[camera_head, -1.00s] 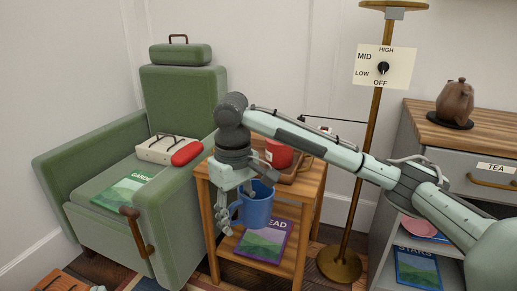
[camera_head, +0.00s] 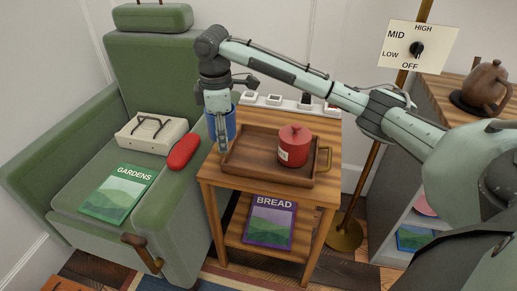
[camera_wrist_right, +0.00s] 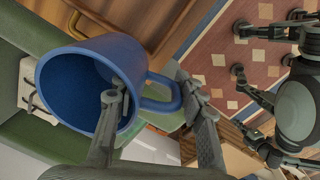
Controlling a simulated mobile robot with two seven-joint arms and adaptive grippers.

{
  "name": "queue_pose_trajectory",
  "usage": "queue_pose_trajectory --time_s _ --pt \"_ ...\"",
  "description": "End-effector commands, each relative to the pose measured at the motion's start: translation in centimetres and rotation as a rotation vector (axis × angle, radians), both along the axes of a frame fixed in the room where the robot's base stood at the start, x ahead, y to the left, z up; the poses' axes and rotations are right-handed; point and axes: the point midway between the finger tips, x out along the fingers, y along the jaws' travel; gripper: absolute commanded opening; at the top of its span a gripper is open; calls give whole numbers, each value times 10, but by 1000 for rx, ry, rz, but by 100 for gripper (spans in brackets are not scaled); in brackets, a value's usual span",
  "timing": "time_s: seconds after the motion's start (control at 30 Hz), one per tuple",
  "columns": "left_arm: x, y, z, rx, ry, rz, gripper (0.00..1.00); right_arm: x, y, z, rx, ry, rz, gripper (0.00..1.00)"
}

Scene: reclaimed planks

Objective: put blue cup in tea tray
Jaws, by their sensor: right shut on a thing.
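The blue cup (camera_head: 231,122) is in my right gripper (camera_head: 221,145), at the left end of the brown wooden tea tray (camera_head: 256,142). The gripper hides much of the cup in the head view. In the right wrist view the cup (camera_wrist_right: 62,62) is tilted in the picture, with its open mouth and handle showing. One finger of the gripper (camera_wrist_right: 155,100) reaches into the mouth and the other is outside by the handle. The tray (camera_wrist_right: 150,15) shows beyond the cup. A red lidded canister (camera_head: 294,147) stands on the tray's right part.
The tray lies on a small wooden side table (camera_head: 275,193), with a BREAD book (camera_head: 269,222) on its lower shelf. A power strip (camera_head: 275,100) lies behind the tray. A green armchair (camera_head: 190,215) stands close on the left, and a lamp pole (camera_head: 362,185) on the right.

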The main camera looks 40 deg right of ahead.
Motion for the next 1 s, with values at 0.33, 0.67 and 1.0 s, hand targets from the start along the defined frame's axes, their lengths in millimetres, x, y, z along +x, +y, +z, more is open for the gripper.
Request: queue_pose_trajectory --time_s 0.33,0.67,1.0 --pt "2 -1 3 -2 -5 2 0 -10 -76 -45 -1 1 -6 0" --pt "3 -1 4 -4 -6 3 0 -12 -90 -66 0 1 -1 0" --pt "4 -1 7 -4 -7 4 0 -12 -90 -94 0 -2 -1 0"
